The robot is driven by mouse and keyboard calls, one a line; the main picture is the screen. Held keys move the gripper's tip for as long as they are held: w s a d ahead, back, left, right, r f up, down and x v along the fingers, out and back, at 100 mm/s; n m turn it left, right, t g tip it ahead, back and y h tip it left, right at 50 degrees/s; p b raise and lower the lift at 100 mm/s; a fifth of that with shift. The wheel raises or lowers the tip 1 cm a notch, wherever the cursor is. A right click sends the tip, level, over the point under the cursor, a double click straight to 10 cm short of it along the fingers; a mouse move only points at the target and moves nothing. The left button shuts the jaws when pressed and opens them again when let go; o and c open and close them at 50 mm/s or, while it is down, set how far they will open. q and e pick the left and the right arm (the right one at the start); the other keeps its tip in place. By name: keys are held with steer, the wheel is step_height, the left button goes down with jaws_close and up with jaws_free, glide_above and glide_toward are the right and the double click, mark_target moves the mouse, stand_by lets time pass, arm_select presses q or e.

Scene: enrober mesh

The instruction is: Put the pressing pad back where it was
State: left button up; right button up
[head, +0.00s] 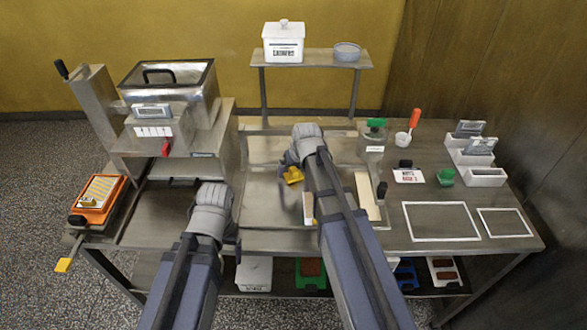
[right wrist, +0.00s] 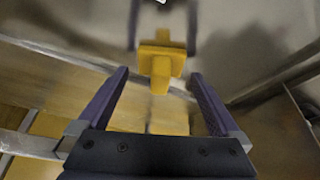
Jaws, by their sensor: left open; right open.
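A yellow piece (head: 293,175), which looks like the pressing pad, shows beside my right wrist in the head view. In the right wrist view a yellow block with a flat plate (right wrist: 160,64) lies between the two fingers, with a gap at each side. My right gripper (right wrist: 160,82) is open around it without visible contact; in the head view my own arm mostly hides that gripper. My left gripper (head: 234,245) is low at the table's front edge, mostly hidden behind its wrist; no held thing shows.
An orange tray (head: 108,211) stands at the left end, near a steel machine (head: 205,110). A green-topped jar (head: 371,140) and a dark-knobbed bar (head: 379,203) stand right of my right arm. Two white-outlined areas (head: 441,236) at the right are empty. A raised shelf (head: 311,58) stands behind.

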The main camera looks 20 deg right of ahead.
steer(key=p+v, duration=0.9)
steer(key=v, duration=0.2)
steer(key=shift+w+f, duration=0.1)
steer(key=shift+f, duration=0.05)
steer(key=b+x, duration=1.1)
steer(key=x, duration=0.1)
steer(key=shift+f, duration=0.1)
